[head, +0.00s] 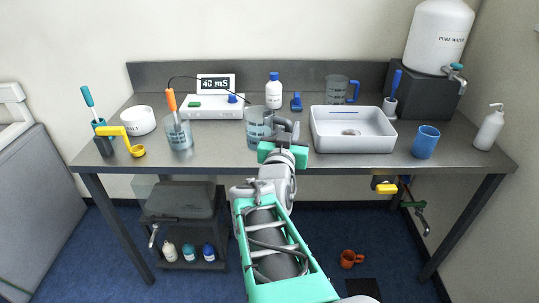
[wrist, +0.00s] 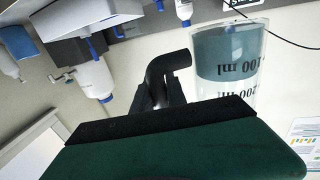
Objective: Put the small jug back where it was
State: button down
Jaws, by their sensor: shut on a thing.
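The small jug (head: 258,124) is clear, with volume marks and a dark handle, near the middle of the table. In the wrist view the jug (wrist: 231,58) appears upside down, with blue-green liquid in it and 100 ml and 200 ml marks. My gripper (head: 283,138) is shut on its handle (wrist: 168,68), at the jug's right side in the head view. The jug looks upright. I cannot tell whether its base touches the table. Another clear jug (head: 338,90) with a blue handle stands farther back to the right.
A beaker (head: 179,133) with an orange-handled probe stands left of the held jug. The meter (head: 205,107), white bottle (head: 274,92) and small blue item (head: 296,102) are behind. A white basin (head: 353,143) is close on the right, with a blue cup (head: 426,142) beyond.

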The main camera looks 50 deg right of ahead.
jog(key=w+d+f+b, duration=0.1)
jog(key=w+d+f, duration=0.1)
jog(key=d+f, duration=0.1)
jog(key=w+d+f+b, duration=0.1)
jog(key=w+d+f, duration=0.2)
jog(key=d, duration=0.1)
jog(key=w+d+f+b, duration=0.1)
jog(key=w+d+f, duration=0.1)
jog(key=d+f, duration=0.1)
jog(key=shift+w+d+f+b, duration=0.25)
jog(key=shift+d+b, duration=0.15)
jog(key=shift+d, duration=0.15)
jog(key=shift+w+d+f+b, duration=0.15)
jog(key=shift+f+b, duration=0.95)
jog(key=shift+f, duration=0.8)
jog(key=c, duration=1.3)
grip_release()
jog(key=shift+c, duration=0.2)
jog(key=shift+r, duration=0.15)
